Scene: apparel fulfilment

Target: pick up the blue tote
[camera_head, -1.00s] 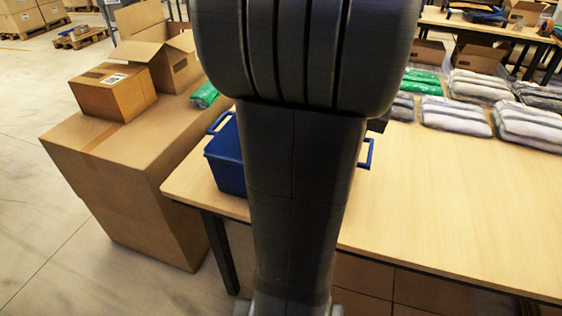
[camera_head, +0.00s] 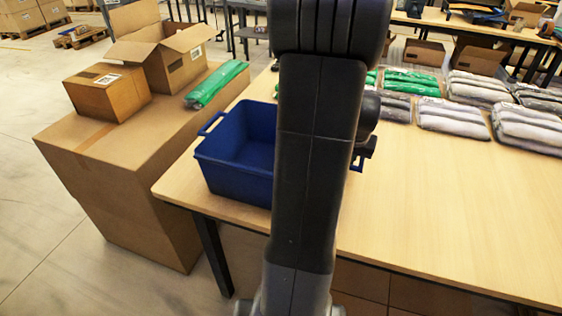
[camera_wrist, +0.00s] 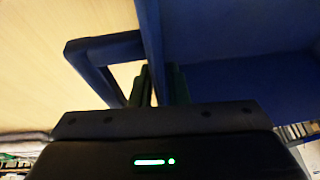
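The blue tote (camera_head: 235,165) stands upright and appears empty on the near left part of the table. My arm hides its right part in the head view. In the wrist view, the tote wall (camera_wrist: 152,30) runs between the two fingers of my gripper (camera_wrist: 162,86). One finger is on the handle side (camera_wrist: 100,48), the other on the inner side. The gap to the wall is too small and blurred to tell whether they grip it. In the head view, my gripper (camera_head: 364,152) is partly hidden behind my arm at the tote's right side.
Bagged grey garments (camera_head: 455,116) and green ones (camera_head: 412,82) lie along the table's back. Left of the table, a large carton (camera_head: 120,185) bears smaller boxes (camera_head: 108,92) and a green bag (camera_head: 217,84). The table's right front (camera_head: 450,220) is clear.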

